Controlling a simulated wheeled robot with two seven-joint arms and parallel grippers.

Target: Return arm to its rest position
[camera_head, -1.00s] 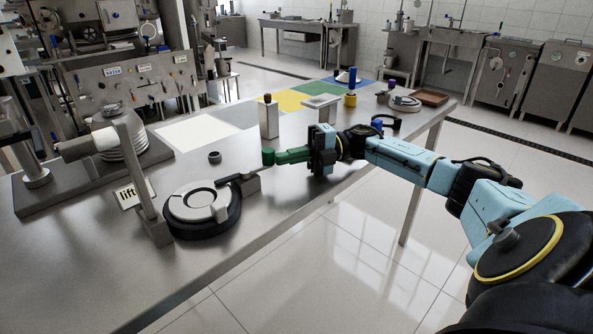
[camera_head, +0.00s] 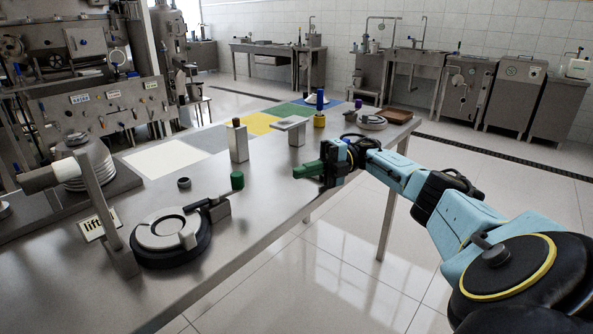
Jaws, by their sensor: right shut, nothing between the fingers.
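My right arm (camera_head: 401,174) comes in from the lower right and reaches toward the table's right edge. My right gripper (camera_head: 298,173) has green fingers that are shut with nothing between them. It points left, near the table's front edge. A small green cylinder (camera_head: 237,180) stands on the table to the left of the fingertips, apart from them. My left gripper is not in view.
The steel table (camera_head: 262,205) holds a round clamp device (camera_head: 165,238), a "lift" sign (camera_head: 99,225) on a post, a metal block (camera_head: 238,143) and a yellow-blue piece (camera_head: 319,120). Coloured mats (camera_head: 259,123) lie farther back. The floor (camera_head: 330,270) right of the table is clear.

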